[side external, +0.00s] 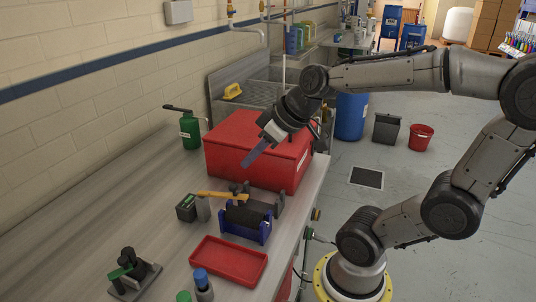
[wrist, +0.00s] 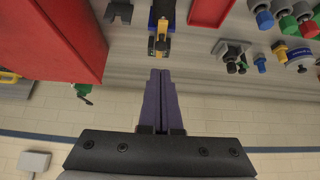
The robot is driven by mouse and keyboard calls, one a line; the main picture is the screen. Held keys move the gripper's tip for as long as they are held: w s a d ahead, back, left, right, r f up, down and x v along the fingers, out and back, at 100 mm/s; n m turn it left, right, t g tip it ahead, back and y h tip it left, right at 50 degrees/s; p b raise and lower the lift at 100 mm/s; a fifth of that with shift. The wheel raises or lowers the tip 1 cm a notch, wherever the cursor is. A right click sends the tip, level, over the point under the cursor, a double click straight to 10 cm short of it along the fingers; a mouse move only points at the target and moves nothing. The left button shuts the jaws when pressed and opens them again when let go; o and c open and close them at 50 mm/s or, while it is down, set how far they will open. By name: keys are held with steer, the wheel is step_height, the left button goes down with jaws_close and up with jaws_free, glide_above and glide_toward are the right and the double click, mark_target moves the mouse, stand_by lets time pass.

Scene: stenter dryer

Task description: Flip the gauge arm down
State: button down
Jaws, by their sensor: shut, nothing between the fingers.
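The gauge arm (side external: 222,195) is a yellow bar lying roughly level. It reaches left from a fixture with a black roller on a blue stand (side external: 245,228), over a grey block. In the wrist view the gauge arm (wrist: 159,46) shows as a short yellow piece with a dark end, beyond my fingertips, and the blue stand is partly cut off by the top edge. My gripper (side external: 246,163) is shut and empty, its purple fingers together, above and apart from the gauge arm. The fingers (wrist: 160,73) also show closed in the wrist view.
A large red box (side external: 252,155) stands behind the fixture, close to my gripper. A red tray (side external: 228,260) lies in front. The bench's left middle is clear.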

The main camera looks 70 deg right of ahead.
steer(key=shift+s+r, duration=0.25)
steer(key=shift+s, duration=0.45)
steer(key=shift+s+r, duration=0.3)
steer(key=shift+s, duration=0.35)
steer(key=shift+s+r, duration=0.25)
steer(key=shift+s, duration=0.45)
steer(key=shift+a, duration=0.1)
